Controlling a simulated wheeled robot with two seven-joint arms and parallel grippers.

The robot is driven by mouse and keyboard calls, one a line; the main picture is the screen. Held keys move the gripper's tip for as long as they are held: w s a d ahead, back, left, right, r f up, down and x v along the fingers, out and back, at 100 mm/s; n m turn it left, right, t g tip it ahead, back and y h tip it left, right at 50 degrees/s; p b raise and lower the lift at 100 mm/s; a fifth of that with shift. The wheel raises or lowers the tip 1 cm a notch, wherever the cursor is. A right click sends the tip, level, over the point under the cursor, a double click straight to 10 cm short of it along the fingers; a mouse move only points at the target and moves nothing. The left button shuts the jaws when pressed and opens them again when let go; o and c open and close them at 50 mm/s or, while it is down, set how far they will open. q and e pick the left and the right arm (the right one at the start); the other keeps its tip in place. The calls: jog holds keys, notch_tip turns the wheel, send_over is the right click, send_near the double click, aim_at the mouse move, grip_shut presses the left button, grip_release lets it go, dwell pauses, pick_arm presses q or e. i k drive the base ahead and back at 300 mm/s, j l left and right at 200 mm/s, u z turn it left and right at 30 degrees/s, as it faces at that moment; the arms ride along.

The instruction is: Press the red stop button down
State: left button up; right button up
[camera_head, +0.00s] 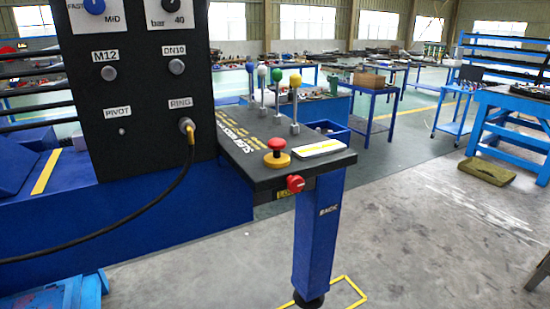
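A red mushroom-shaped button (277,145) stands raised on a round yellow base (277,160) on top of a black slanted console (243,149). It looks like the stop button. A second red knob (296,184) sticks out from the console's front edge, just below it. Neither of my grippers shows in the head view, and nothing touches the button.
Levers with coloured knobs, one yellow (295,81), stand behind the button. A pale label plate (318,148) lies right of it. A black panel (137,80) with a hanging cable (150,205) rises left. A blue post (316,235) supports the console. Floor at right is mostly open.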

aim_at(277, 146)
jog(key=i+l+u, duration=0.1)
jog(key=u, duration=0.35)
jog(key=l+u, duration=0.1)
jog(key=u, duration=0.35)
jog(key=i+l+u, duration=0.1)
jog(key=u, duration=0.35)
jog(key=i+l+u, duration=0.1)
jog(key=l+u, duration=0.15)
jog(key=l, duration=0.45)
jog(key=l+u, duration=0.25)
jog(key=l, duration=0.45)
jog(key=l+u, duration=0.25)
jog(key=l, duration=0.5)
jog(key=k+l+u, duration=0.25)
jog(key=l, duration=1.05)
jog(key=k+l, duration=0.1)
jog(key=l, duration=0.45)
